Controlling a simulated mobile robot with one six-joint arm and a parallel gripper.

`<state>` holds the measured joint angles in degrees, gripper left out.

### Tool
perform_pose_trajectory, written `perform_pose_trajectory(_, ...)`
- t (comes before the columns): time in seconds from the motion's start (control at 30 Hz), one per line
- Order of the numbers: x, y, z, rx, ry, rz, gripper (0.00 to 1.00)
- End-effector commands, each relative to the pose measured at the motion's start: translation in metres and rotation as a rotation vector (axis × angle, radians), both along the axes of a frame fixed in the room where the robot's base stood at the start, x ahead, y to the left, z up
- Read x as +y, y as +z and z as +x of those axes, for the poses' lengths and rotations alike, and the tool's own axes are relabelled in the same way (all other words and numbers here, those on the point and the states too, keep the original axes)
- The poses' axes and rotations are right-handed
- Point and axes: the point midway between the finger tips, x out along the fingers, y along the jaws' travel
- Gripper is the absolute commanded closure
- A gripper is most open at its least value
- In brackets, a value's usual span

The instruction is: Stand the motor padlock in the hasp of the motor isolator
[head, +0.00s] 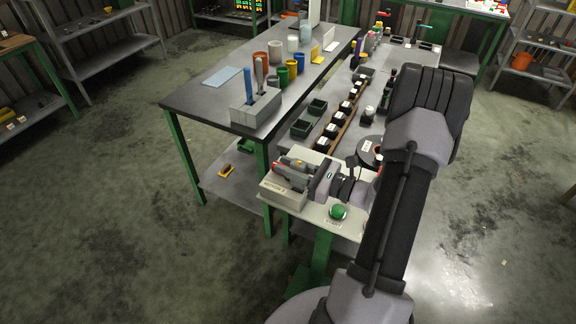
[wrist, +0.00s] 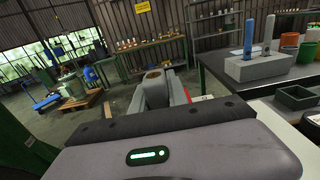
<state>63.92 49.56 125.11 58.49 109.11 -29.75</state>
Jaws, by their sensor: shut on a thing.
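The motor isolator, as far as its partly legible label shows, is the cream box (head: 283,196) at the near end of the benches in the head view. My gripper (head: 288,168) is low over the top of this box, lying nearly level and pointing left. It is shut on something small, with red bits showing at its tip. I take this for the motor padlock, but its shape is not clear. The hasp is hidden behind my gripper. In the wrist view my gripper's grey jaw parts (wrist: 155,92) show beyond its housing, with a sliver of red to their right.
A green button (head: 338,212) sits on the pale plate right of the box. A grey block (head: 256,108) holding blue and grey tools stands on the dark table behind. Dark green trays (head: 302,128) and a row of black-and-white jars (head: 345,107) stand beyond. Open floor lies left.

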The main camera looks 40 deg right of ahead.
Motion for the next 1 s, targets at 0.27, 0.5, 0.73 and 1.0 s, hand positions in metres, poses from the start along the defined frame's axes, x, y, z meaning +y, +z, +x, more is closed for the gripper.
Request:
perform_pose_trajectory(0.27,0.000,-0.008,0.000,0.000,0.000,0.000,1.00)
perform_pose_trajectory(0.5,0.000,-0.014,0.000,0.000,0.000,0.000,1.00)
perform_pose_trajectory(0.73,0.000,-0.020,0.000,0.000,0.000,0.000,1.00)
perform_pose_trajectory(1.0,0.000,-0.021,0.000,0.000,0.000,0.000,0.55)
